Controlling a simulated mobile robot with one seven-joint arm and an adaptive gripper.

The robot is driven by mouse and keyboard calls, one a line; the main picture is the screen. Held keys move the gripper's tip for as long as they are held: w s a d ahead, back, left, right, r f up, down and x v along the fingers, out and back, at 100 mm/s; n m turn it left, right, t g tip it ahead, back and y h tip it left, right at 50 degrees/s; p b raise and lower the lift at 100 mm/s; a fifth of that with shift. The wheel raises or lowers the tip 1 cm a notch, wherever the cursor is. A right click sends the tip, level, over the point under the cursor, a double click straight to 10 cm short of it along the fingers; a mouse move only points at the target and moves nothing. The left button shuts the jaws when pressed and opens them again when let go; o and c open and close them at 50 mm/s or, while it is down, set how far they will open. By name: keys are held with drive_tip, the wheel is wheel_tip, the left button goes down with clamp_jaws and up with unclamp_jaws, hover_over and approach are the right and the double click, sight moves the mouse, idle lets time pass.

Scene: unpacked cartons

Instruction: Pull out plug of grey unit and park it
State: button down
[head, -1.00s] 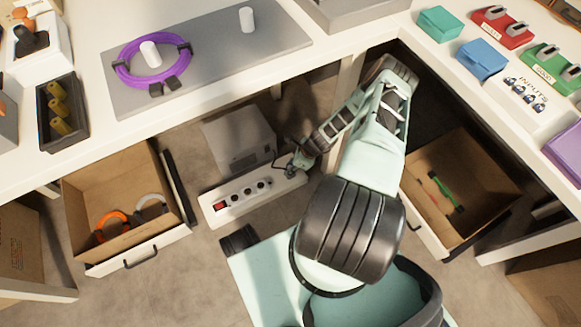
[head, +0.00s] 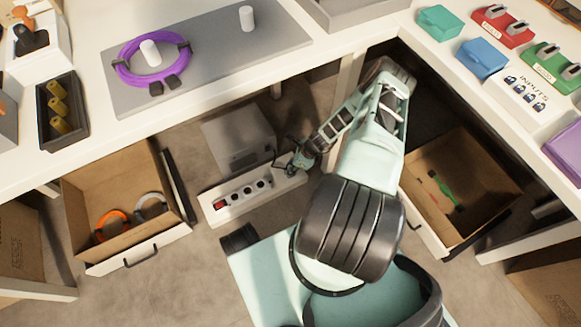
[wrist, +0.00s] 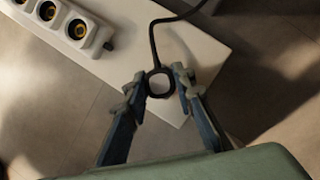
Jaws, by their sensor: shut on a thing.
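The grey unit (head: 238,138) stands on the floor under the worktop in the head view. A white power strip (head: 235,205) with a red switch and several sockets lies in front of it. My gripper (head: 294,162) is low at the strip's right end. In the wrist view my gripper (wrist: 158,84) is shut on a round dark plug (wrist: 158,72), with a fingertip on each side. A black cord (wrist: 153,42) runs from the plug to the upper right.
Open drawers with rings (head: 112,225) at left and a green tool (head: 445,192) at right flank the space. The worktop above carries a purple cable coil (head: 150,60) around a white peg, with a bare white peg (head: 247,19) beside it. Some bare floor lies before the strip.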

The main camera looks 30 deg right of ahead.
drive_tip(key=shift+f, duration=0.25)
idle(0.4)
drive_tip(key=c, duration=1.5)
unclamp_jaws()
drive_tip(key=shift+c, duration=0.2)
drive_tip(key=shift+r, duration=0.1)
wheel_tip(320, 180, up, 10)
drive_tip(key=shift+f, duration=0.1)
